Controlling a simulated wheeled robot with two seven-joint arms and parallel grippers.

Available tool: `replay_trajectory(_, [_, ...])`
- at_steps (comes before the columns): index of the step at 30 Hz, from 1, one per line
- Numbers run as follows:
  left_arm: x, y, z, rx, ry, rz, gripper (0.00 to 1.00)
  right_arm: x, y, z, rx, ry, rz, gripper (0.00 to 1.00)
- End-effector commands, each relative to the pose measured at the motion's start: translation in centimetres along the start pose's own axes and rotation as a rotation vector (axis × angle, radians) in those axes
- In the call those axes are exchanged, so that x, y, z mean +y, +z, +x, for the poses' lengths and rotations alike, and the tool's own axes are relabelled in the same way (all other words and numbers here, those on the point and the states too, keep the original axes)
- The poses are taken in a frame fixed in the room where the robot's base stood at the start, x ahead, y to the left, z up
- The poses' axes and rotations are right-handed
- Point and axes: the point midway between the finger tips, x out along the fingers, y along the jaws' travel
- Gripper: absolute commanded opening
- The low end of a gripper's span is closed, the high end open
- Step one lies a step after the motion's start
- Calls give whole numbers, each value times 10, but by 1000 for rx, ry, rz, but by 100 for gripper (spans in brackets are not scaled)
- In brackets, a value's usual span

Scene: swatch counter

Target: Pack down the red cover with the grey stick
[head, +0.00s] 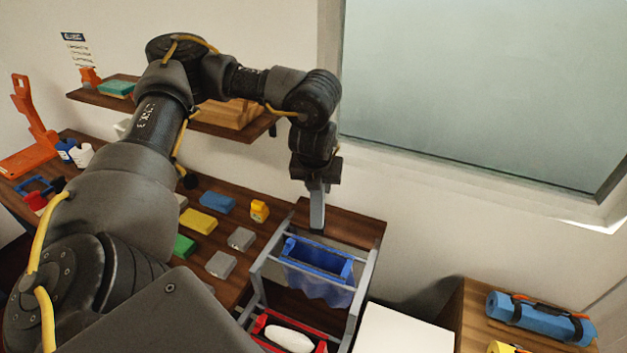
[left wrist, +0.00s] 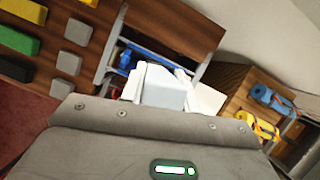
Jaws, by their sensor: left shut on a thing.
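My left gripper (head: 316,188) is above the back end of a wooden stand, pointing down. It is shut on the grey stick, a pale block (left wrist: 164,90) between the fingers in the left wrist view. My right gripper is not in view.
Yellow, green, blue and grey blocks (head: 198,221) lie on the wooden counter at left. A shelf (head: 232,130) is on the wall behind my arm. A white panel (head: 405,331) stands right of the frame. A blue roll (head: 530,315) lies on the right-hand cabinet.

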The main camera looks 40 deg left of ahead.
Motion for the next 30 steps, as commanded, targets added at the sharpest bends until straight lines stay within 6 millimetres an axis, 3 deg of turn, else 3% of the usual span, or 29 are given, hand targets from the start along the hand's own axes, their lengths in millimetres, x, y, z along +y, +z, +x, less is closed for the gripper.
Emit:
replay_trajectory(11, [-37,-47,25,-6,255,-601,13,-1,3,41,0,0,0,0])
replay_trajectory(24, [-79,-121,43,6,696,-1668,13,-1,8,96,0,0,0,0])
replay_trajectory(30, [-94,-149,42,9,864,-2069,13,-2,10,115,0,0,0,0])
